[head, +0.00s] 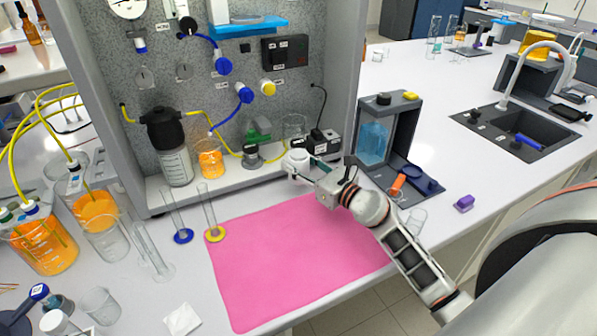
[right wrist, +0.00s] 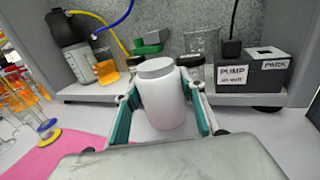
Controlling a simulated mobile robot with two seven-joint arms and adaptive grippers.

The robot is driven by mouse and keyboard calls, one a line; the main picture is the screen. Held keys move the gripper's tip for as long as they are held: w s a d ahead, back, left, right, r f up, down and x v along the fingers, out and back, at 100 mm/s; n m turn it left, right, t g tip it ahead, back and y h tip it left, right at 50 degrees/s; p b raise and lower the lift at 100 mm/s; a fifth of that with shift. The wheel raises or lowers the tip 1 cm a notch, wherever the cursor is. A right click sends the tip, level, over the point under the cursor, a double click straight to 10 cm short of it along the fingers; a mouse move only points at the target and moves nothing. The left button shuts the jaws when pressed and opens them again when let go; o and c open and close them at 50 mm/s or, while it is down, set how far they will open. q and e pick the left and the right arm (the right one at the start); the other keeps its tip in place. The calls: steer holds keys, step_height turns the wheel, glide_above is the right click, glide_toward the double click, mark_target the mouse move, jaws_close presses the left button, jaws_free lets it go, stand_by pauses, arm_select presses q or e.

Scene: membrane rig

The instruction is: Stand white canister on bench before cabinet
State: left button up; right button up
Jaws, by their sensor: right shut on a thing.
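The white canister (head: 297,161) is upright at the front edge of the cabinet (head: 262,177), near its right end. My right gripper (head: 308,170) is shut on it. In the right wrist view the canister (right wrist: 158,98) sits between the two teal-lined fingers of the right gripper (right wrist: 160,112). The cabinet's shelf (right wrist: 215,98) is just behind it. I cannot tell whether the canister's base touches the white bench (head: 430,130). My left gripper is not in view.
A pink mat (head: 285,265) lies on the bench before the cabinet. Two cylinders with blue (head: 183,236) and yellow (head: 216,234) bases stand at its left. A grey stand (head: 401,125) is to the right.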

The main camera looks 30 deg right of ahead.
steer(key=shift+f, duration=1.45)
steer(key=shift+f, duration=0.2)
steer(key=o, duration=1.4)
steer(key=shift+r, duration=0.1)
